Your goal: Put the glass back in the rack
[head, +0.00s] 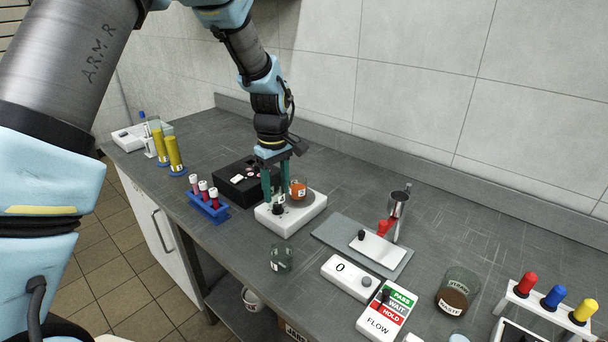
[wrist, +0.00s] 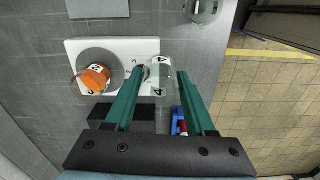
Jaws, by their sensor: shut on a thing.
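My gripper (wrist: 162,72) has its fingers shut on a small clear glass (wrist: 160,82) with labels that seem to read 4. In the head view my gripper (head: 278,207) is low over the front part of the white mixer (head: 291,226), and the fingers partly hide the glass. I cannot tell whether the glass touches the mixer. A beaker of orange liquid (wrist: 96,78) sits on the mixer's round plate, beside the fingers. A blue rack (head: 209,212) with several pink-and-white capped tubes stands left of the mixer; it is partly hidden in the wrist view (wrist: 176,112).
A clear beaker (head: 282,258) stands near the front edge. A black box (head: 240,184) is behind the mixer's left side. To the right are a plate with a metal cup (head: 398,205), a flow panel (head: 381,316), a waste jar (head: 457,293) and a white colour-capped rack (head: 513,292).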

